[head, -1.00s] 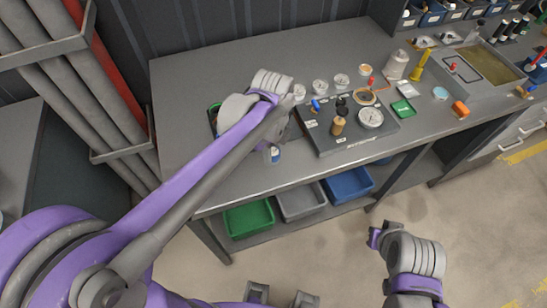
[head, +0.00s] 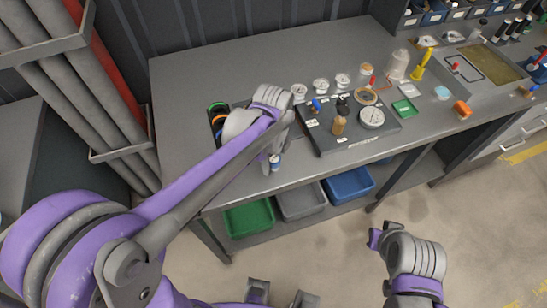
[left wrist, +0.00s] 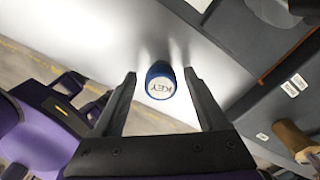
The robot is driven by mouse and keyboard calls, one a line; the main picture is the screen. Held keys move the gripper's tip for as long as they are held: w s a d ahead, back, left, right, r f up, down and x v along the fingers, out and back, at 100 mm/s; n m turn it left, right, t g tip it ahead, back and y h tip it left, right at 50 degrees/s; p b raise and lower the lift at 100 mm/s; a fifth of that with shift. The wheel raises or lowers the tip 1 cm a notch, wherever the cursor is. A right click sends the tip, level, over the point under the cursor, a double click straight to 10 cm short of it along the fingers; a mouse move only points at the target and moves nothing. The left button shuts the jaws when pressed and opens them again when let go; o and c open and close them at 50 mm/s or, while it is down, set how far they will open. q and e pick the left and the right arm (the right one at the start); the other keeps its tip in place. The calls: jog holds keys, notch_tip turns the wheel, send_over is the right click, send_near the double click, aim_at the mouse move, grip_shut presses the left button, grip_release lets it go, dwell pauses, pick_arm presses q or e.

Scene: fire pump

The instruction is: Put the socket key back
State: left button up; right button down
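The socket key shows in the left wrist view as a blue round end with a white face marked KEY (left wrist: 160,82). It lies between the tips of my left gripper (left wrist: 160,74), with a gap on both sides, so the fingers are open around or just above it. In the head view a small blue and white piece, likely the same key (head: 275,162), shows just below my left gripper (head: 268,152) near the bench's front edge. The wrist hides much of the gripper there. My right gripper (head: 375,238) is over the floor, away from the bench; its fingers are unclear.
A dark plate (head: 345,128) with a gauge (head: 371,117) and a brown-handled piece (head: 339,122) stands right of my left gripper. A tray with coloured rings (head: 217,118) is on its left. Bins sit under the bench (head: 160,105). The back left of the bench is clear.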

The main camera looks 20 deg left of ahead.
aim_at(274, 158)
pick_arm(q)
notch_tip(274, 158, up, 12)
jog(key=shift+s+a+f+n+t+p, duration=0.15)
jog(key=shift+s+a+f+n+t, duration=1.35)
jog(key=shift+n, duration=2.15)
jog(key=shift+s+a+f+n+t+p, duration=0.15)
jog(key=shift+s+a+f+n+t, duration=0.35)
jog(key=shift+s+f+n, duration=2.1)
jog(key=shift+s+a+f+n+t+p, duration=0.15)
jog(key=shift+s+a+f+n+t, duration=0.9)
jog(key=shift+s+n, duration=2.65)
jog(key=shift+w+a+r+n+g, duration=0.1)
jog(key=shift+w+n+g, duration=0.05)
jog(key=shift+w+n, duration=0.35)
jog(key=shift+w+a+r+n+g, duration=0.1)
jog(key=shift+w+n, duration=0.35)
jog(key=shift+w, duration=0.05)
